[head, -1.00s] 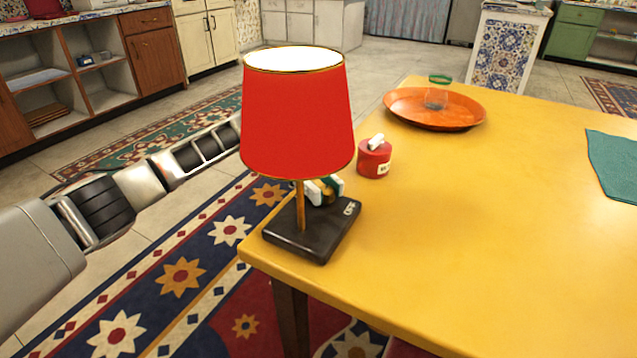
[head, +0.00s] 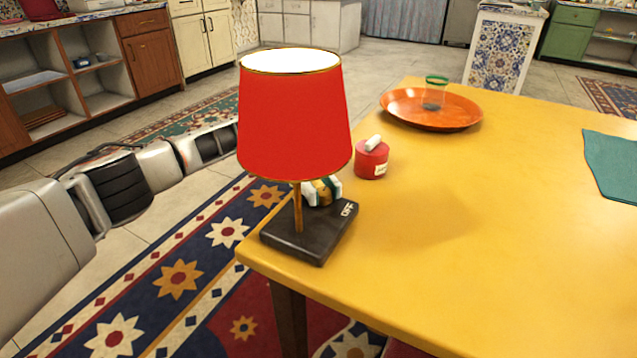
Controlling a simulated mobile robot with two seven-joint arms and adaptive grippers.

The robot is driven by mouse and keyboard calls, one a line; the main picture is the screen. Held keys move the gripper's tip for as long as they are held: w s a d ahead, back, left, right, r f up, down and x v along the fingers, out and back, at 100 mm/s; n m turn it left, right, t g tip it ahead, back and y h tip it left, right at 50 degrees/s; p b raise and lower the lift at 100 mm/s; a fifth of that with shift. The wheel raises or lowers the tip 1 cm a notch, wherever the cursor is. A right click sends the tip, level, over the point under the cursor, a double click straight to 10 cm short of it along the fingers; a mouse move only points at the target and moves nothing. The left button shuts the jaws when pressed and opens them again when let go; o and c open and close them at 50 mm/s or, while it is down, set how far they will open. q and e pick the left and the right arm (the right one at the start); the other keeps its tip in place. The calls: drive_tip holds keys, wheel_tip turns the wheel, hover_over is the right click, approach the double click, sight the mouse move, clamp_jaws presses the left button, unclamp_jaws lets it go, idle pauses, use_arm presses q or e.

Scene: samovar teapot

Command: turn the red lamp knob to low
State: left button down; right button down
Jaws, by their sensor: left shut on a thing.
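The red lamp (head: 294,125) stands upright at the near left corner of the yellow table, its shade lit from inside. Its dark base (head: 305,240) carries a white "OFF" label (head: 348,209). My left arm reaches in from the left, behind the lamp. My left gripper (head: 325,190) shows partly below the shade at the far side of the base. It is shut around a small gold-brown piece, which looks like the lamp knob (head: 323,191). The shade and post hide much of the gripper, and the knob's setting cannot be read. My right gripper is not in view.
A small red pot (head: 371,165) with a white piece on top stands close right of the gripper. An orange tray (head: 400,106) bears a green-rimmed glass (head: 435,92). A teal cloth (head: 615,165) lies at right. The table's middle is clear.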

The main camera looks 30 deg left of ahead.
use_arm(q)
drive_tip(key=shift+d+f, duration=0.1)
drive_tip(key=shift+f, duration=0.1)
drive_tip(key=c, duration=2.2)
unclamp_jaws()
drive_tip(key=shift+o, duration=0.2)
drive_tip(key=shift+r, duration=0.1)
drive_tip(key=shift+s+n+t+h, duration=0.15)
drive_tip(key=shift+n+t+h, duration=0.35)
drive_tip(key=shift+n+t, duration=0.15)
